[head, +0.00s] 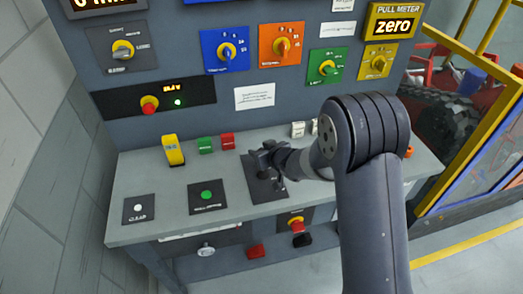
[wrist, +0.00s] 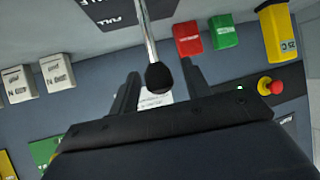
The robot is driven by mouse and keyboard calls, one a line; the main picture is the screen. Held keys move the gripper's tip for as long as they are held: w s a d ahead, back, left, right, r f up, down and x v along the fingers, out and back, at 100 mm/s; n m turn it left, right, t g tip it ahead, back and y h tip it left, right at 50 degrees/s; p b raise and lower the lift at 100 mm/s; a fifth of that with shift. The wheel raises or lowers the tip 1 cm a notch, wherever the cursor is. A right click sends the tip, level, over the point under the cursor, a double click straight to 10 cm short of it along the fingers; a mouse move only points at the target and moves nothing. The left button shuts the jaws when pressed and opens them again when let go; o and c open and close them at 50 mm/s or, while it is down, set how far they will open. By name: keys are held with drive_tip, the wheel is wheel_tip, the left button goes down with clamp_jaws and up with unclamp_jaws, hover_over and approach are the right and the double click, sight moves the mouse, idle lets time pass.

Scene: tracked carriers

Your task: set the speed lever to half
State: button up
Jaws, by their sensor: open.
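The speed lever (wrist: 149,38) is a thin metal rod with a black ball knob (wrist: 158,78), seen in the wrist view. Its dark plate (wrist: 100,12) shows at the top there, with white lettering that seems to read FULL. In the head view the plate (head: 264,190) lies on the grey desk, and my arm covers most of the lever. My gripper (head: 268,158) is over the plate. In the wrist view my gripper's fingers (wrist: 160,88) are open, one on each side of the knob, with gaps visible. The lever's setting cannot be read.
Yellow (head: 173,150), green (head: 205,145) and red (head: 228,141) blocks stand left of my gripper. White blocks (head: 298,129) stand behind it to the right. Button plates (head: 208,196) lie on the left of the desk (head: 140,180). Dial panels (head: 225,50) cover the wall behind.

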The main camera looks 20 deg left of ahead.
drive_tip(key=v, duration=1.1)
drive_tip(key=shift+b, duration=0.4)
drive_tip(key=shift+a+f, duration=0.1)
drive_tip(key=p+x, duration=0.1)
drive_tip(key=x, duration=0.9)
drive_tip(key=shift+w+a+f, duration=0.15)
drive_tip(key=shift+w+a, duration=0.05)
drive_tip(key=shift+w, duration=0.05)
